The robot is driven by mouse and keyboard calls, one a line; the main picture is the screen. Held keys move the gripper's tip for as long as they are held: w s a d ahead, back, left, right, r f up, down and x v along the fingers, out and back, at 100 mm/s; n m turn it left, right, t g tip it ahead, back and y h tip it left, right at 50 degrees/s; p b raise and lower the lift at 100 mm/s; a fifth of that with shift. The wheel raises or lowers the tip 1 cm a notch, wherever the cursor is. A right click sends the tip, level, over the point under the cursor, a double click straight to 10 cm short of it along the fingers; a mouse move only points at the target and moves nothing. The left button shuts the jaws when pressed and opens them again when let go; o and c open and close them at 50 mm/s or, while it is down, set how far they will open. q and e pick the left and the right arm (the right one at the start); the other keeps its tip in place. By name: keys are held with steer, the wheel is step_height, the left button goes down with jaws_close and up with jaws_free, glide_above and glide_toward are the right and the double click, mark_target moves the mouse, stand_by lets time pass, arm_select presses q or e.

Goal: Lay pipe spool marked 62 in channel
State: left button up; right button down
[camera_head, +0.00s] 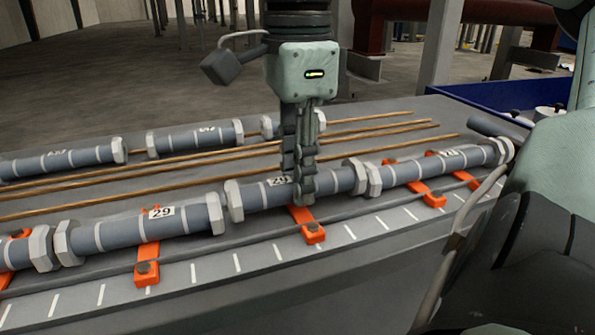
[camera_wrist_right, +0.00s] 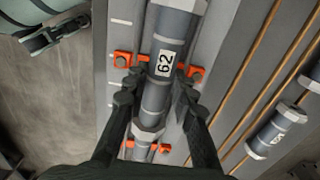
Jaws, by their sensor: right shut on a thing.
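My right gripper (camera_head: 303,198) is shut on a grey pipe spool (camera_head: 335,181) with pale hexagonal flanges and white bands. Its label reads 62 in the right wrist view (camera_wrist_right: 165,63); in the head view it looks like 29, upside down. The fingers (camera_wrist_right: 153,100) straddle the spool beside the label. The spool is in line with the channel (camera_head: 270,238), above an orange bracket (camera_head: 313,232). I cannot tell whether it rests fully. The left gripper is not in view.
A neighbouring spool (camera_head: 120,232) lies to the left, close to the held one's flange, and another (camera_head: 430,165) to the right. Behind are brown rods (camera_head: 400,129) and a back row of spools (camera_head: 60,162). A blue bin (camera_head: 480,97) stands at the right.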

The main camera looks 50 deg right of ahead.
steer(key=c, duration=1.2)
jaws_free()
step_height(320, 180, up, 12)
